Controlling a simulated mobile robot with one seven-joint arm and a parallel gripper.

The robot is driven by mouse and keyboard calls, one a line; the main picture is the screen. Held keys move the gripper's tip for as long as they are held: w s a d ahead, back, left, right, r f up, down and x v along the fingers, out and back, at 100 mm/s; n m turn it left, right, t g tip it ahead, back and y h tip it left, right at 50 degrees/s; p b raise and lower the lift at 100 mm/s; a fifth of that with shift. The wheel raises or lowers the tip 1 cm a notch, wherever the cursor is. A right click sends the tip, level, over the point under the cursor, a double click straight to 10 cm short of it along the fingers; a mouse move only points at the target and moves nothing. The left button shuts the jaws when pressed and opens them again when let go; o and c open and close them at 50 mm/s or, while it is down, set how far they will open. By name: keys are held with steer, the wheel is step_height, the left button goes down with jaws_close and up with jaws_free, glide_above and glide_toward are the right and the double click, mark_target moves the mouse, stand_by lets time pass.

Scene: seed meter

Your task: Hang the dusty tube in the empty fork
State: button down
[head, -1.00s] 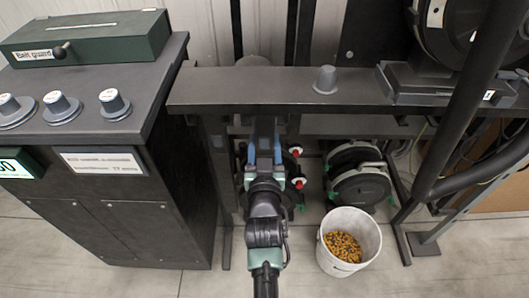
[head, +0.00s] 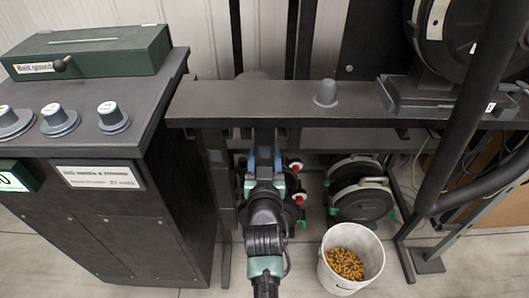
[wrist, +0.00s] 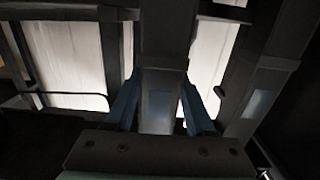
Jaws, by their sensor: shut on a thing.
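My gripper (head: 264,158) reaches in under the front edge of the dark bench beam, its blue fingers pointing away from me. In the wrist view my gripper (wrist: 160,98) has one blue finger on each side of a dark grey, squarish upright piece (wrist: 166,35) and is shut on it. This piece looks like the dusty tube, but dust on it cannot be made out. It runs up out of the picture, and its lower end is hidden by my gripper. In the head view the beam and my arm hide most of it. I cannot make out the empty fork.
The dark beam (head: 230,106) with a grey cap (head: 326,93) lies above my gripper. A dark cabinet (head: 130,220) stands close on the left. A white bucket of yellow grains (head: 347,268) and black reels (head: 361,190) are at the right. A thick black pipe (head: 462,120) slants further right.

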steer(key=shift+f+b, duration=0.45)
steer(key=shift+b, duration=0.05)
stand_by(0.4)
steer(key=shift+c, duration=1.4)
jaws_free()
steer(key=shift+o, duration=0.6)
steer(key=s+p, duration=0.3)
steer(key=s, duration=1)
steer(key=shift+r, duration=0.35)
